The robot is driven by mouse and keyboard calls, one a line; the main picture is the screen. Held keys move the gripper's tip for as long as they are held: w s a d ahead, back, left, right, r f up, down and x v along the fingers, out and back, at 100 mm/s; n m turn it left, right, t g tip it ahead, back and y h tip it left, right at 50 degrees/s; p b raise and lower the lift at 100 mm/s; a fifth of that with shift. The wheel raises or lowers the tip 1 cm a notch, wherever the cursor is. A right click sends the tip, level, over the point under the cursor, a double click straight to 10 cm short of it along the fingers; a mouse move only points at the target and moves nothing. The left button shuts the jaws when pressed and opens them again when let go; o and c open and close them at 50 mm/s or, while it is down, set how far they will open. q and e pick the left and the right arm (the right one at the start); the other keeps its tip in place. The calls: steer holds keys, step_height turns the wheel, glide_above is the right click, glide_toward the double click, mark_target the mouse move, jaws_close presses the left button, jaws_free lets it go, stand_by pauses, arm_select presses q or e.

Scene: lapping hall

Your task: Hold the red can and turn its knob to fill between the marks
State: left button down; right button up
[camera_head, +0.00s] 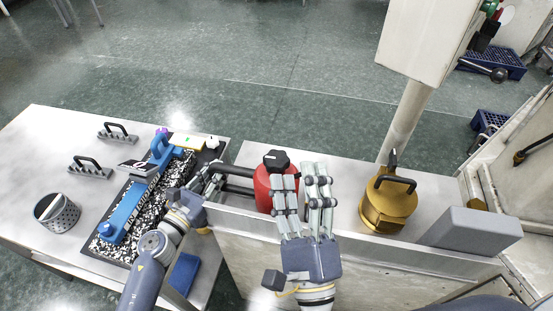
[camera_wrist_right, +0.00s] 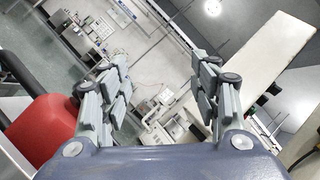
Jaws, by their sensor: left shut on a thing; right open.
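The red can (camera_head: 263,188) stands upright at the left end of the right-hand bench, with a black knob (camera_head: 276,160) on top. Black handle bars (camera_head: 238,171) stick out from its left side. My left gripper (camera_head: 214,176) is shut on the handle's outer end. My right gripper (camera_head: 301,175) is open and empty, fingers up, at the can's right front, hiding part of its body. In the right wrist view the red can (camera_wrist_right: 42,130) is at the left, outside the open fingers of my right gripper (camera_wrist_right: 165,85). I cannot make out any fill marks.
A brass pot (camera_head: 388,208) with a black handle and a grey block (camera_head: 470,231) stand to the right. A grey post (camera_head: 408,120) rises behind. The left table (camera_head: 40,150) holds a blue tool (camera_head: 125,212), a perforated cup (camera_head: 57,212) and black-handled blocks (camera_head: 90,172).

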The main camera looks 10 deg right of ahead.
mark_target(276, 161)
step_height(276, 161, down, 9)
steer(key=w+a+m+g, duration=0.15)
steer(key=m+g, duration=0.35)
steer(key=m, duration=0.7)
steer(key=shift+h, duration=0.3)
steer(key=w, duration=1.1)
steer(key=shift+w+a, duration=0.1)
steer(key=shift+w, duration=0.15)
steer(key=c, duration=0.8)
